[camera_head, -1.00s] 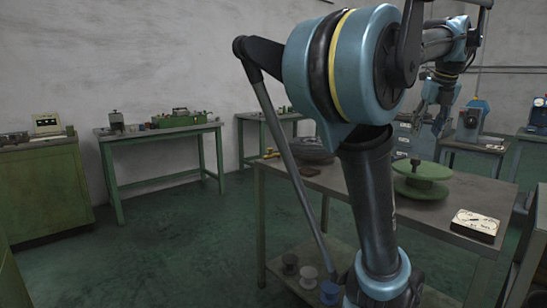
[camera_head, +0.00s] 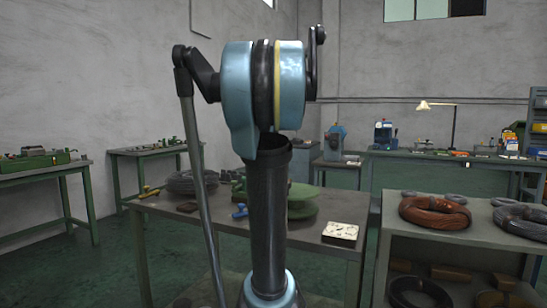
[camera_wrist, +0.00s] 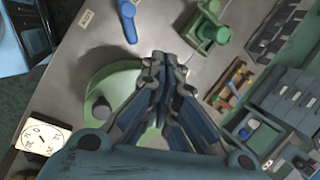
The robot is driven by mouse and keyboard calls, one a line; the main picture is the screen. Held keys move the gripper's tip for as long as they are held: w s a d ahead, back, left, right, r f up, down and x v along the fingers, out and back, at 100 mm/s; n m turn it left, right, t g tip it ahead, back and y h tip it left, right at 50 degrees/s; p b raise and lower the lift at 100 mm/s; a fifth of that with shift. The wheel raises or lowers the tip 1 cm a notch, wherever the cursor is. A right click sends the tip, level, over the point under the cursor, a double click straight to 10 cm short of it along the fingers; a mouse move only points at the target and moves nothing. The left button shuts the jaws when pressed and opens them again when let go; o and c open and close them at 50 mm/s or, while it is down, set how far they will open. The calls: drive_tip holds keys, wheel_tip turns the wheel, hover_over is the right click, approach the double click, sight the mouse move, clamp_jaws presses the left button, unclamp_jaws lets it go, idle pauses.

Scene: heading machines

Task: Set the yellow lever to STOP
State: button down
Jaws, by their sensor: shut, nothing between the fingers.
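A small yellow lever (camera_head: 149,190) shows at the left end of the work table (camera_head: 185,212) in the head view. Its exact setting is too small to read, and no STOP mark is legible. A blue lever (camera_head: 240,211) stands on the same table, partly beside my arm. It also shows at the top of the wrist view (camera_wrist: 128,20), near a small label. My gripper (camera_wrist: 162,62) is shut and empty in the wrist view, above the table and in front of a green reel (camera_wrist: 110,78). The yellow lever is not in the wrist view. My arm hides the gripper in the head view.
The green reel (camera_head: 303,200) and a white dial box (camera_head: 341,231) sit on the table's right part. A grey coil (camera_head: 190,182) lies behind the yellow lever. A shelf with a copper coil (camera_head: 435,212) stands at right. Open green floor lies left of the table.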

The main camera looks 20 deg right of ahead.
drive_tip(key=w+a+f+n, duration=0.2)
drive_tip(key=w+a+n, duration=0.2)
drive_tip(key=a+n, duration=0.6)
drive_tip(key=w+a+f+n+y, duration=0.1)
drive_tip(key=w+a+n, duration=0.4)
drive_tip(key=a+n, duration=0.5)
drive_tip(key=w+a+f+n+g, duration=0.1)
drive_tip(key=w+a+f+n, duration=0.3)
drive_tip(key=a+n, duration=0.5)
drive_tip(key=a, duration=0.5)
drive_tip(key=shift+w+n+y, duration=0.3)
drive_tip(key=shift+w+n, duration=0.1)
